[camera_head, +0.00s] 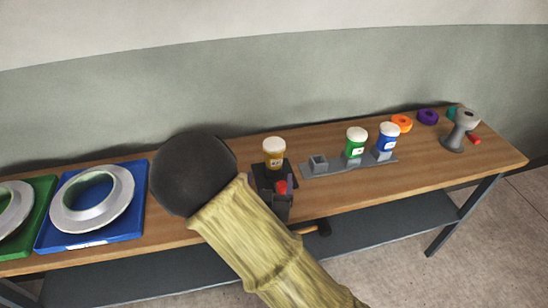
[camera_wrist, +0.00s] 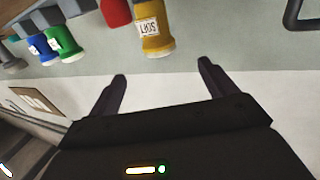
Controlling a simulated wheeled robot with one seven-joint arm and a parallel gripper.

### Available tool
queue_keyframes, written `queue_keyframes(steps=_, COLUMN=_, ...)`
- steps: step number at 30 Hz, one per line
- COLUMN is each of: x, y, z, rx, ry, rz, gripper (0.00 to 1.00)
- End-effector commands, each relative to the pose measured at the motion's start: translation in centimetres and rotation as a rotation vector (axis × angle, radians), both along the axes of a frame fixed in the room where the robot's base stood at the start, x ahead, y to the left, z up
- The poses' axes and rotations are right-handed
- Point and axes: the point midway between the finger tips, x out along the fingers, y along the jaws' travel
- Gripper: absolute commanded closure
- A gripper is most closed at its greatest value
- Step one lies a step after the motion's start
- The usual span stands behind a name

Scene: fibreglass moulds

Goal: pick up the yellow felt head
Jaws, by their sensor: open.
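The yellow felt head (camera_head: 274,152) is a small bottle-like piece with a pale rounded top and a white label. It stands upright on a dark plate (camera_head: 262,178) near the back of the bench. In the wrist view, which is upside down, the yellow felt head (camera_wrist: 153,35) shows near the top, between the lines of the two fingers and beyond their tips. My gripper (camera_wrist: 162,69) is open and empty, with a gap to the piece. In the head view, my gripper (camera_head: 276,203) is dark and in front of the plate, partly covered by my arm.
A red object (camera_head: 282,187) is close to my gripper. A grey holder (camera_head: 310,173) bears green (camera_head: 355,143) and blue (camera_head: 387,141) felt heads to the right. A grey stand (camera_head: 460,130) and coloured rings are farther right. A blue tray (camera_head: 135,220) with a white ring is left.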

Motion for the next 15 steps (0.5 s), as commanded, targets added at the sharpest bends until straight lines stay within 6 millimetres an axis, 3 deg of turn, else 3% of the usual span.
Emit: queue_keyframes(steps=15, x=8.8, y=-0.4, z=0.2, rx=-0.002, ry=-0.001, rz=-0.001, gripper=0.16)
